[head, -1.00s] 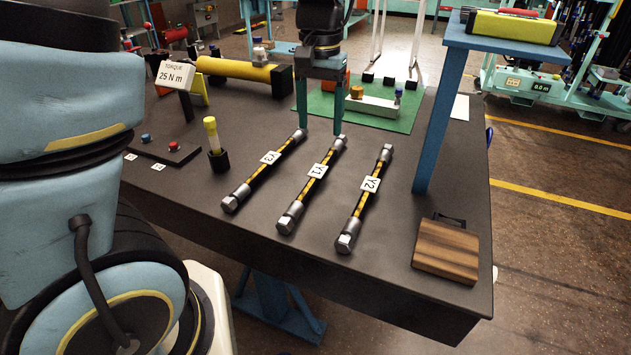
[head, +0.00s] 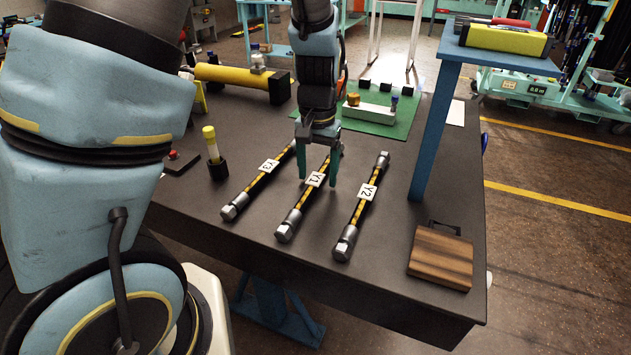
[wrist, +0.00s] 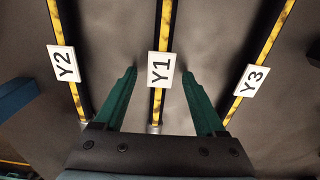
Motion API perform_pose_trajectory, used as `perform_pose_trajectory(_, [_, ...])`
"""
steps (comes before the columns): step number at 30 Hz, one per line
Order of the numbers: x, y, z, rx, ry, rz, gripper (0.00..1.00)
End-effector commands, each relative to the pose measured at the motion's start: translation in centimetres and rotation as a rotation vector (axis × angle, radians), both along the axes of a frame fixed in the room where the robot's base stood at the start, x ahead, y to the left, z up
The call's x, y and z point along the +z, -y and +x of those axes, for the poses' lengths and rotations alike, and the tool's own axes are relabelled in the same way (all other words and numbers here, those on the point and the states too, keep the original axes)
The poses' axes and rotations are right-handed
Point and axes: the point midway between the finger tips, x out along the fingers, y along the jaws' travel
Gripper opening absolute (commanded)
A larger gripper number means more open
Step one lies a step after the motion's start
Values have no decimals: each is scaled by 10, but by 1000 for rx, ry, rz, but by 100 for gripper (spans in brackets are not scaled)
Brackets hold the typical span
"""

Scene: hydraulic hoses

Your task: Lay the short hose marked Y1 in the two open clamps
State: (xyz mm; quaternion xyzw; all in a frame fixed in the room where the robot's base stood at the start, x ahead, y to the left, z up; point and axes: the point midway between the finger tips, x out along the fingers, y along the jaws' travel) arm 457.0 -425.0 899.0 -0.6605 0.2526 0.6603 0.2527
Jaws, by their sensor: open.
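The Y1 hose (head: 296,212) lies on the dark bench between the two other hoses. It is short, black and yellow with metal end fittings and a white Y1 tag (wrist: 160,69). My gripper (head: 318,181) is open and points down over it, one green finger on each side of the hose near the tag. In the wrist view my open fingers (wrist: 159,73) straddle Y1 without closing on it. Its far end is partly hidden by my gripper in the head view. I cannot clearly make out the two open clamps.
Hose Y3 (head: 248,190) lies left of Y1 and hose Y2 (head: 360,210) right of it. A blue post (head: 437,130) rises right of Y2, with a wooden block (head: 442,257) in front. A green mat (head: 405,129) with a white bar (head: 370,112) and small black blocks is behind.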

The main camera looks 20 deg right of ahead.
Motion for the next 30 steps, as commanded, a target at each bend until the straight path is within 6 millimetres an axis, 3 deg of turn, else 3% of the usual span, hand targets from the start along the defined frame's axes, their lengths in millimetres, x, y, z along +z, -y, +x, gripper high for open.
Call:
perform_pose_trajectory(4, [0, 0, 0, 0, 0, 0, 70])
perform_pose_trajectory(23, [0, 0, 0, 0, 0, 0, 0])
perform_pose_trajectory(30, [0, 0, 0, 0, 0, 0, 0])
